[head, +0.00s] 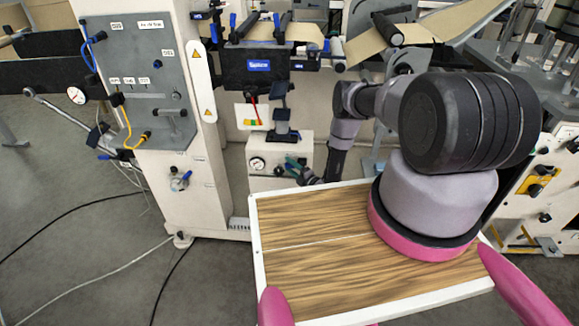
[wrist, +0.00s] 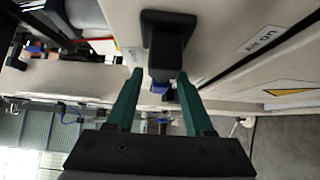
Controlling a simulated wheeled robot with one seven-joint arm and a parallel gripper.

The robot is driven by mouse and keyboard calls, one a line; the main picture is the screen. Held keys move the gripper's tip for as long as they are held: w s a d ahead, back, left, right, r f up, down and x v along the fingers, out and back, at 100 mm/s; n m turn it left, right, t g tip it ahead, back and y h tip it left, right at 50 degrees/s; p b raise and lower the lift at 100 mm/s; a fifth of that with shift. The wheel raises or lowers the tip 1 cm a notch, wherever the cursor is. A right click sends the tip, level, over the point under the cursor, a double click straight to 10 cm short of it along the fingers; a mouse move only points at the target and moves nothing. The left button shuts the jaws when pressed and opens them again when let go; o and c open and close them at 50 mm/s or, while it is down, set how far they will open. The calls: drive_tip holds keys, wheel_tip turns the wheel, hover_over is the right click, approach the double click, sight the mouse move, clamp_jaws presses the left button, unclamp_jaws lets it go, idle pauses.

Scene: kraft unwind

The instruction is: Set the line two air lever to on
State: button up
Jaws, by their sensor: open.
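My gripper (wrist: 160,76) is open, its two teal fingers on either side of a black handle-like part (wrist: 165,38) with a blue end, on a pale panel. I take this part to be the air lever. Whether the fingers touch it cannot be told. A label reading "Air on" (wrist: 263,38) is on the panel to its right in the wrist view. In the head view my gripper (head: 292,164) is at the front of a small white box with a round gauge (head: 257,163). The lever cannot be made out there, and its setting is unclear.
A white cabinet (head: 200,130) with a grey panel, gauge and hoses stands left of the gripper. A black unit (head: 257,66) with a blue label is above. My wood-topped base fills the front. Open floor with cables (head: 90,235) lies at left.

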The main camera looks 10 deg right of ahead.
drive_tip(key=shift+w+a, duration=0.15)
drive_tip(key=shift+w, duration=0.1)
clamp_jaws()
idle(1.4)
